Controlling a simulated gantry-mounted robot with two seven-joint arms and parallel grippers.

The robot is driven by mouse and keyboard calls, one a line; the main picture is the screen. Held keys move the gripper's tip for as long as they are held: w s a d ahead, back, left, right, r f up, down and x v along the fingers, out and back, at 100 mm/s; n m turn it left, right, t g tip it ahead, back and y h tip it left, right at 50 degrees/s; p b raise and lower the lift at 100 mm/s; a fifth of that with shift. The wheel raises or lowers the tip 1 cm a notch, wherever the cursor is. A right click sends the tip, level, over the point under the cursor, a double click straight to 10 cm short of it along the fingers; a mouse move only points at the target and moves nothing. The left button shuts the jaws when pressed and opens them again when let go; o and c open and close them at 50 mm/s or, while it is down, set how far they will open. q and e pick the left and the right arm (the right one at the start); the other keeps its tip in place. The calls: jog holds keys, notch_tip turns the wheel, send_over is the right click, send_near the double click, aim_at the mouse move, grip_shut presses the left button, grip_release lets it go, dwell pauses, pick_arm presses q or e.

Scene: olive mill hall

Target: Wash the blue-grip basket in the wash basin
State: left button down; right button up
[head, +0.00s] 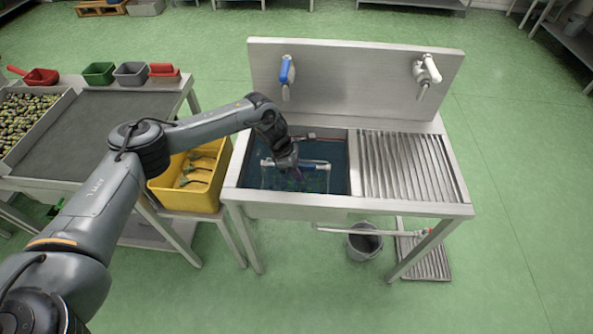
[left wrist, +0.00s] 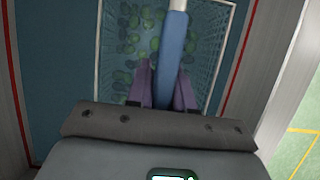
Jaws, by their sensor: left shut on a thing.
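The blue-grip basket (head: 316,165) is a pale wire-mesh basket down in the wash basin (head: 290,201), which holds dark blue water. In the left wrist view its blue grip (left wrist: 172,50) runs between the purple fingers of my left gripper (left wrist: 165,92), which is shut on it. Green olive-like pieces (left wrist: 130,45) show inside the mesh. In the head view my left gripper (head: 294,172) points down into the basin and hides part of the basket. How deep the basket sits in the water is hard to tell. My right gripper is not in view.
A ribbed drainboard (head: 410,165) adjoins the basin on the right. A blue-handled tap (head: 286,72) and a white tap (head: 428,72) are on the backsplash. A yellow crate (head: 185,197) stands left of the basin. A grey bucket (head: 364,244) is on the floor below.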

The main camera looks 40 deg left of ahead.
pick_arm(q)
notch_tip(320, 180, up, 21)
jog(key=p, duration=1)
